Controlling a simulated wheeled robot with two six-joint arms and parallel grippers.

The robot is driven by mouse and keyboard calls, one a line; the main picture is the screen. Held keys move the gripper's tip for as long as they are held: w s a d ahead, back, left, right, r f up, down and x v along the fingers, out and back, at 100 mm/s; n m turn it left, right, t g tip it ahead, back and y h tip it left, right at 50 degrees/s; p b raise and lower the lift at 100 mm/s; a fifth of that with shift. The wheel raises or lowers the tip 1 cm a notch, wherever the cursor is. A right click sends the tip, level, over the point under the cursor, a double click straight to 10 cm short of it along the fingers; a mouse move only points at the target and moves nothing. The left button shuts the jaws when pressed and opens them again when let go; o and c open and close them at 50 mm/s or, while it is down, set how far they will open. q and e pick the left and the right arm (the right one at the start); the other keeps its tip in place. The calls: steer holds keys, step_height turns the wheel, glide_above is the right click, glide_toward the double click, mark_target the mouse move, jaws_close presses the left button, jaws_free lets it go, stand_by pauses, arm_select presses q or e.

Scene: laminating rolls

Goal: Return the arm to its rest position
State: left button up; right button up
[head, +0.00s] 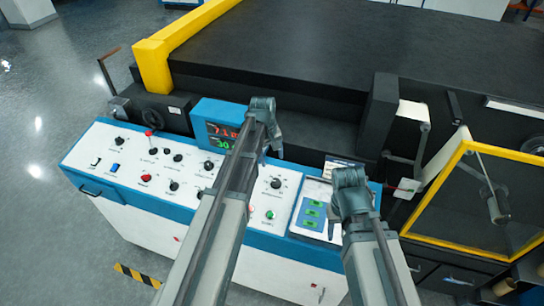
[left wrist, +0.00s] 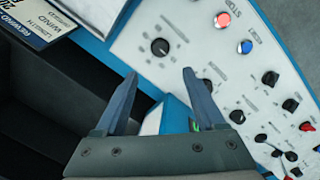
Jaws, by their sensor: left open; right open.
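My left arm reaches up over the white control panel (head: 130,160). Its gripper (head: 268,150) hangs beside the right side of the blue display box (head: 205,112), which shows red and green digits. In the left wrist view the left gripper (left wrist: 160,90) has its two fingers apart with nothing held. Knobs and the panel face (left wrist: 215,60) lie beyond the fingertips, and part of the blue box (left wrist: 170,115) shows between them. My right gripper (head: 335,215) is near the panel's right end, beside a small panel with green displays (head: 311,213). Its fingers are mostly hidden.
A large black machine bed (head: 330,45) with a yellow edge (head: 155,65) lies behind the panel. A yellow-framed guard (head: 470,195) stands at the right, close to my right arm. Open grey floor (head: 50,90) is at the left.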

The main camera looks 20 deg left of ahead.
arm_select(q)
steer(key=s+d+f+m+b, duration=0.4)
steer(key=s+d, duration=0.1)
steer(key=s, duration=0.2)
steer(key=s+d+f+m+y+b, duration=0.1)
steer(key=s+d+f+m+b, duration=0.3)
steer(key=s, duration=0.4)
steer(key=s+d+f+m+g+y+b, duration=0.1)
steer(key=s+d+f+m+b, duration=0.3)
steer(key=s, duration=0.4)
steer(key=shift+d+f+b, duration=0.55)
steer(key=shift+d+f, duration=0.05)
steer(key=shift+d, duration=0.2)
steer(key=shift+c, duration=0.4)
